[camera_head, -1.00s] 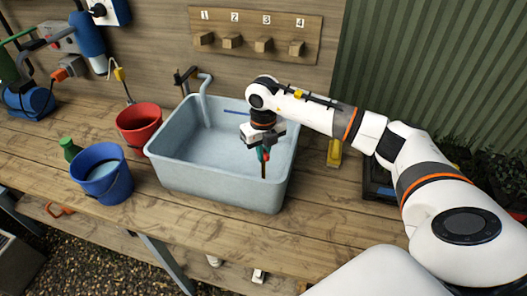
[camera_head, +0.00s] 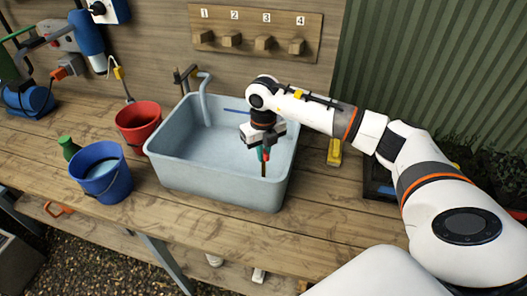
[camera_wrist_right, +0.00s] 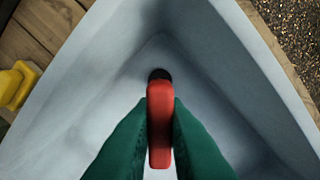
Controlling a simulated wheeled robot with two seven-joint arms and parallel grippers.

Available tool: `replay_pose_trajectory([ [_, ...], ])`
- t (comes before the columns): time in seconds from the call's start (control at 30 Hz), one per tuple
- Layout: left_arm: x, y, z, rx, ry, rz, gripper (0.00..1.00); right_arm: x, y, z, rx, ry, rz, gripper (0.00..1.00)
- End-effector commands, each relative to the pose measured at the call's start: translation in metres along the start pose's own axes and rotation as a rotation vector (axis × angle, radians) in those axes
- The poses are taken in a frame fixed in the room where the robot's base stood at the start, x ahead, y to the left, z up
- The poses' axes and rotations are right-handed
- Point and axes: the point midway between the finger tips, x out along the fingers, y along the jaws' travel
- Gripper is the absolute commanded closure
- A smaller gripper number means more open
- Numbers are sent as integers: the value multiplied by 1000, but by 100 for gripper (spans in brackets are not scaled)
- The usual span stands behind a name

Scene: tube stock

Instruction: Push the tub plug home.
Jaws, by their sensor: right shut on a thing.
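My right gripper (camera_head: 263,152) is inside the pale blue-grey tub (camera_head: 215,177), pointing down near its front right corner. Its green fingers are shut on a red stick-like thing (camera_head: 264,167), which points downward. In the right wrist view the red thing (camera_wrist_right: 160,125) stands between the green fingers. A dark round part (camera_wrist_right: 160,75) shows at its far end, by the tub's corner. I cannot tell whether this dark part is the plug or the drain, nor how deep it sits. My left gripper is not in view.
A red bucket (camera_head: 137,125) and a blue bucket (camera_head: 103,183) stand left of the tub, with a green bottle (camera_head: 69,148) beside them. A grey pipe (camera_head: 205,98) hangs into the tub's back. A yellow object (camera_head: 334,151) stands to the right.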

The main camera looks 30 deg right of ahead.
Motion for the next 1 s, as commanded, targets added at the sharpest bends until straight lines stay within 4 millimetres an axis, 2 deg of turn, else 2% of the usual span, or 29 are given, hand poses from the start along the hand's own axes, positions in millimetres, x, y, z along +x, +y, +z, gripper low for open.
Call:
replay_pose_trajectory([
  [0.27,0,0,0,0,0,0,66,-1,0,0,0,1,0,100],
  [0.3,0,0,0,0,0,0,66,-1,0,0,0,1,0,83],
  [0.43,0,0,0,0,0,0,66,0,0,0,0,1,0,62],
  [0.77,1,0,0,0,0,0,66,-2,0,0,0,1,0,62],
  [0.87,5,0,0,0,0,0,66,-12,0,-1,0,5,0,62],
  [1.0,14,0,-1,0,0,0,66,-38,0,-2,1,7,-1,62],
])
